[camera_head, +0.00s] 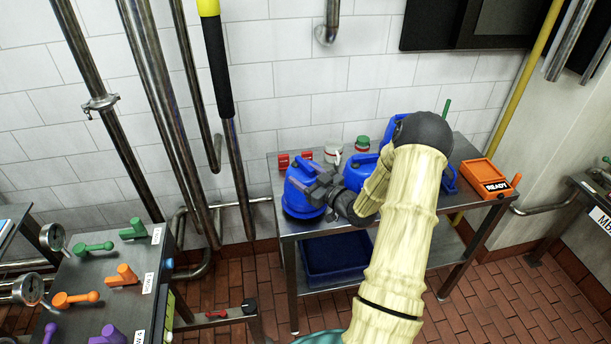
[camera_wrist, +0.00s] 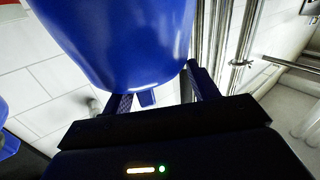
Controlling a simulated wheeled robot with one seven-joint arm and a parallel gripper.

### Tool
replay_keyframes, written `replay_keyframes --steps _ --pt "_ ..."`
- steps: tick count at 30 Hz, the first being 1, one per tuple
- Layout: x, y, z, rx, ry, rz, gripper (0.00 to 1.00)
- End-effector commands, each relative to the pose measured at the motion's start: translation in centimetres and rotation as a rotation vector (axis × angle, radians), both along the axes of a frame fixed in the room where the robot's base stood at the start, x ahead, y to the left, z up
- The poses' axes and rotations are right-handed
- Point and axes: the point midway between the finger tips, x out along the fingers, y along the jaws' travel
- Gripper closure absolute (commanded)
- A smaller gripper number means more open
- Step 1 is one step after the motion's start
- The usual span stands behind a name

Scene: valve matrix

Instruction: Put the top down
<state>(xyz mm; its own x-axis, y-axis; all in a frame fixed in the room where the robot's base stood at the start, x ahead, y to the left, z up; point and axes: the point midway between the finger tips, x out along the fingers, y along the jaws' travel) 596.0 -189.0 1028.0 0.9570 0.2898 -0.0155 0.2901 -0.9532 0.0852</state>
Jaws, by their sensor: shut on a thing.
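The top looks like a blue rounded piece (camera_head: 300,190) at the left end of the metal table in the head view. My gripper (camera_head: 322,188) is shut on its right side. In the wrist view the smooth blue top (camera_wrist: 125,40) fills the upper middle, between the dark fingers of my gripper (camera_wrist: 155,97). The top's underside is hidden, so I cannot tell whether it touches the table or hangs just above it.
The metal table (camera_head: 285,222) also bears blue equipment (camera_head: 358,172), small red boxes (camera_head: 283,160), a green-capped jar (camera_head: 362,144) and an orange tray (camera_head: 482,174) marked READY. A dark blue bin (camera_head: 335,258) sits on the lower shelf. Pipes (camera_head: 170,120) stand left.

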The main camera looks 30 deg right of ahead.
Motion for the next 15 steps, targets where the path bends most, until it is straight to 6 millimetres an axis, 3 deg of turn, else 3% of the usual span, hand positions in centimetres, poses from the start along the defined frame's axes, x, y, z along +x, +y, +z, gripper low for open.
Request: replay_keyframes --steps 1,2,4,15 --pt "0.02 -0.01 -0.18 0.000 -0.002 0.000 1.00" --pt "-0.01 -0.01 -0.16 0.000 0.000 0.000 0.35" --pt "-0.02 -0.02 -0.13 0.000 0.001 0.000 0.21" --pt "0.02 0.09 0.12 0.001 0.000 0.001 0.19"
